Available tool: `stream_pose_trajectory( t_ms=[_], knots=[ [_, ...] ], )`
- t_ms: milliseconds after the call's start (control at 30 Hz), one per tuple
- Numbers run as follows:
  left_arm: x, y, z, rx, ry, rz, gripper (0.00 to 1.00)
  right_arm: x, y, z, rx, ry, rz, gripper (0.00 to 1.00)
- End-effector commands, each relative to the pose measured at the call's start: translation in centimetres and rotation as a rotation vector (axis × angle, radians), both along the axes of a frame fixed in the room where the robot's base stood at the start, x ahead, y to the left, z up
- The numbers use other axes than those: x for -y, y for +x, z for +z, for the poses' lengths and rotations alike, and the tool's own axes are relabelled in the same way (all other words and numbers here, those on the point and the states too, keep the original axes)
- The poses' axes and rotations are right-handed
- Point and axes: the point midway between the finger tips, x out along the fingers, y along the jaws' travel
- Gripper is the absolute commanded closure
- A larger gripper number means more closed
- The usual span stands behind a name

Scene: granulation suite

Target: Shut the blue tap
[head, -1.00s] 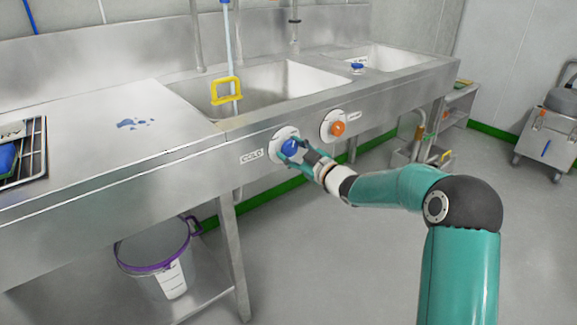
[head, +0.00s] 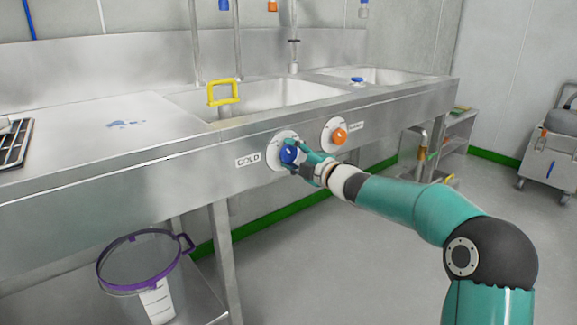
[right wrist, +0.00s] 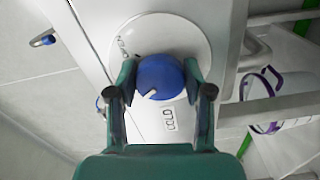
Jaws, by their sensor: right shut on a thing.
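The blue tap (head: 288,152) is a round knob on a white disc on the sink's front panel, beside a COLD label (head: 248,160). My right gripper (head: 300,160) is at the tap, shut on it. In the right wrist view the blue knob (right wrist: 161,77) sits between the two fingers, with a white mark on its face. Printing shows on the white disc (right wrist: 140,40) around it. My left gripper is not in view.
An orange tap (head: 339,136) is just right of the blue one. A yellow frame handle (head: 223,92) stands at the basin's front edge. A clear bucket with a purple rim (head: 128,244) is on the lower shelf. The floor at right is open, with a wheeled cart (head: 553,150) beyond.

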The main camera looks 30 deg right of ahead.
Motion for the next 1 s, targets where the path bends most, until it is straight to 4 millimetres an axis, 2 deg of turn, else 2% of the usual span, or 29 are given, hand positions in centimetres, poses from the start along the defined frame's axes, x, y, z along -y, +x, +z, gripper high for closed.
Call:
stream_pose_trajectory(
  t_ms=[33,367,867,900,1000],
  knots=[
    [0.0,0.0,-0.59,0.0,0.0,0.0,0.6,-0.43,0.1,-0.67,-0.004,-0.029,0.009,0.84],
    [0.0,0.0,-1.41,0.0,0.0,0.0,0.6,-0.48,0.12,-0.61,0.004,-0.155,0.011,0.84],
    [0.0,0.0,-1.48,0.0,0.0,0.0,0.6,-0.47,0.12,-0.62,0.004,-0.173,0.012,0.84],
    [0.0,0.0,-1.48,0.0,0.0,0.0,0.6,-0.46,0.11,-0.62,0.004,-0.173,0.012,0.43],
    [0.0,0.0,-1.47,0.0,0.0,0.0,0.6,-0.35,0.08,-0.52,0.006,-0.173,0.009,0.26]
  ],
)
